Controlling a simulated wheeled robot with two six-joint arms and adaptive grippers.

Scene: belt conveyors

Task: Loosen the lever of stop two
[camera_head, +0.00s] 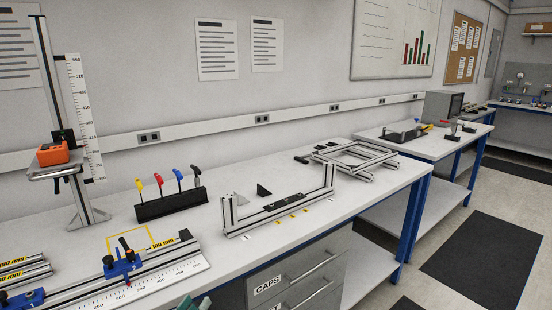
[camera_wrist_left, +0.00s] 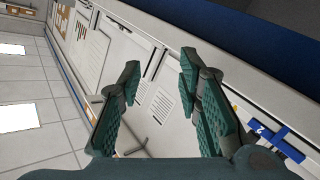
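A blue stop with a white 2 on it (camera_wrist_left: 270,136) shows at the right edge of the left wrist view, outside the fingers. A second blue stop (camera_head: 20,300) is cut off at the lower left. My left gripper (camera_wrist_left: 155,85) is open and empty, its teal fingers well apart. In the head view only its tips (camera_head: 194,303) show, in front of the bench, right of the stops.
A black holder (camera_head: 170,204) with coloured-handled tools stands behind the rail. A height gauge (camera_head: 66,170) with an orange block is at the left. An aluminium frame (camera_head: 278,208) lies to the right. Bench top between the rail and this frame is clear.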

